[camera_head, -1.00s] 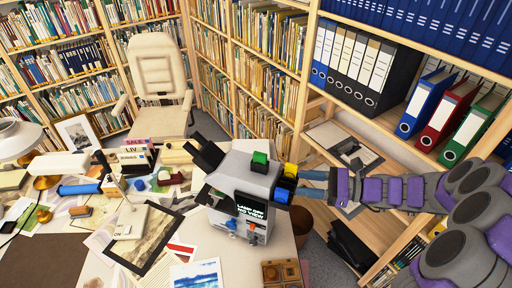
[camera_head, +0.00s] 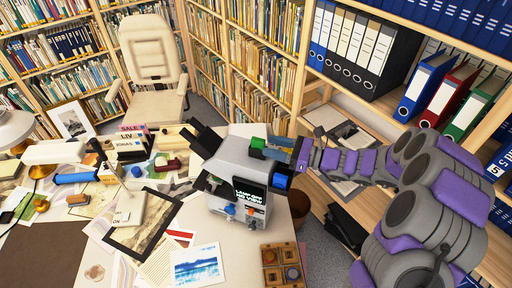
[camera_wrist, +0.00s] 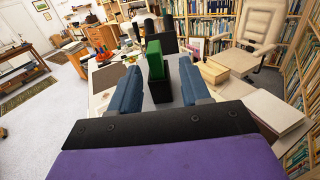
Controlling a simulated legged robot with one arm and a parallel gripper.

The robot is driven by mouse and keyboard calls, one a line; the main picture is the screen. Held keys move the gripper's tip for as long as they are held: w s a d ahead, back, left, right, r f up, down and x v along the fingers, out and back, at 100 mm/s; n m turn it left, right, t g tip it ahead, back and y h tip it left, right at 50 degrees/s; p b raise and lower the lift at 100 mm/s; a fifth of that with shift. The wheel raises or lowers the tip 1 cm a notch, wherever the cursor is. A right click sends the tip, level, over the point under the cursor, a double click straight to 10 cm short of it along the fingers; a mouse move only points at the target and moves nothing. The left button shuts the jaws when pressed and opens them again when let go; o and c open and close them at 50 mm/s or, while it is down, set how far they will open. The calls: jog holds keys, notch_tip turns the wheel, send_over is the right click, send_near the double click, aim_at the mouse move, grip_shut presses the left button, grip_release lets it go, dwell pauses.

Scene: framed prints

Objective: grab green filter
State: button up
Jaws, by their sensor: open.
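The green filter (camera_head: 258,143) stands on top of a grey machine (camera_head: 233,158) with a lit screen. In the wrist view the green filter (camera_wrist: 153,60) is upright, its lower part in a black holder (camera_wrist: 160,91). My gripper (camera_head: 270,150) is at the right of the filter, beside the machine's top. In the wrist view the blue fingers of my gripper (camera_wrist: 158,72) are apart, one on each side of the green filter and its holder. I see no clear contact. A blue block (camera_head: 280,181) sits lower on the machine's right side.
The desk holds framed pictures (camera_head: 143,219), papers, a lamp (camera_head: 55,152) and a wooden box (camera_head: 282,266) in front of the machine. Shelves with binders (camera_head: 426,88) stand behind my arm at the right. A cream chair (camera_head: 152,68) is behind the desk.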

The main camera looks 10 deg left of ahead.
aim_at(258, 143)
jog(key=shift+w+a+b, duration=0.1)
jog(key=shift+a+b, duration=0.2)
jog(key=shift+a, duration=2.7)
jog(key=shift+d, duration=0.55)
jog(key=c, duration=0.7)
jog(key=shift+a, duration=0.15)
grip_shut()
